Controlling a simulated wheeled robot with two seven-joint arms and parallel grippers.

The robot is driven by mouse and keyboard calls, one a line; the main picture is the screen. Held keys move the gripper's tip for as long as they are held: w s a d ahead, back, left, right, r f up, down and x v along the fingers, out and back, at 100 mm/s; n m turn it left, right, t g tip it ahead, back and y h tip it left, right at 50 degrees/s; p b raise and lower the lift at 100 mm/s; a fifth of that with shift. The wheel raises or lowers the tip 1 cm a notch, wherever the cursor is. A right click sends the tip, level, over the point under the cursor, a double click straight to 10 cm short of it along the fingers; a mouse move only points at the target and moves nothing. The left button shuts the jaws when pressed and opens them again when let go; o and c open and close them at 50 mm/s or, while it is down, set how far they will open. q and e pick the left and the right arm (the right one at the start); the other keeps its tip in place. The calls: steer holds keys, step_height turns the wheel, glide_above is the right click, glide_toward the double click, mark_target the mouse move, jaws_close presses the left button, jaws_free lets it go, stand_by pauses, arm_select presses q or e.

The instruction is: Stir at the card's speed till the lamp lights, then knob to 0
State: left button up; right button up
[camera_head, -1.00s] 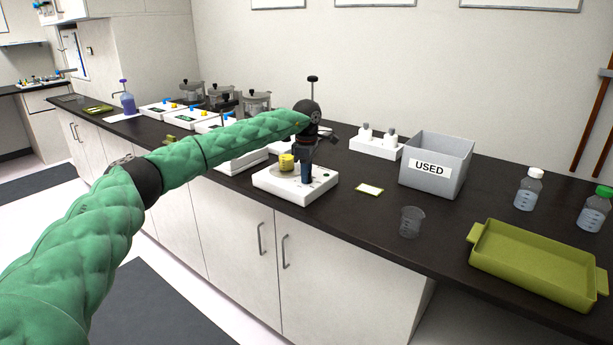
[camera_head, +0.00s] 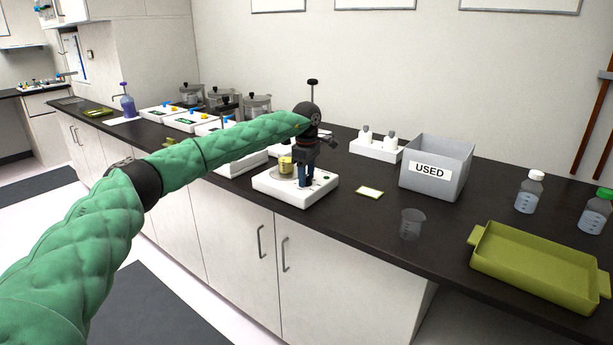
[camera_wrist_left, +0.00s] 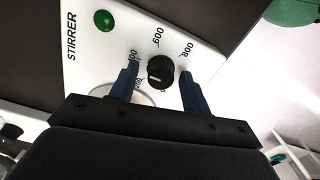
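The white stirrer (camera_head: 275,185) stands on the dark counter, with a beaker of yellow liquid (camera_head: 286,166) on it. My left gripper (camera_head: 306,184) points down over the stirrer's front. In the left wrist view its two blue fingers (camera_wrist_left: 159,72) are apart, one each side of the black knob (camera_wrist_left: 160,68), with gaps. The knob has a white mark on its lower left; the dial numbers are partly hidden. A round green lamp (camera_wrist_left: 104,20) sits near the STIRRER label; I cannot tell whether it is lit. A small card (camera_head: 369,191) lies right of the stirrer. My right gripper is not in view.
Right of the stirrer are an empty beaker (camera_head: 411,224), a grey USED bin (camera_head: 436,178), a white holder with two bottles (camera_head: 376,150), a green tray (camera_head: 532,265) and two bottles (camera_head: 529,192). More white devices (camera_head: 185,123) stand left along the counter.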

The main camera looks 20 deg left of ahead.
arm_select(q)
steer(key=shift+r, duration=0.15)
steer(key=shift+r, duration=0.3)
step_height(320, 180, up, 6)
steer(key=shift+r+b, duration=0.2)
steer(key=shift+b, duration=0.45)
steer(key=shift+r, duration=0.25)
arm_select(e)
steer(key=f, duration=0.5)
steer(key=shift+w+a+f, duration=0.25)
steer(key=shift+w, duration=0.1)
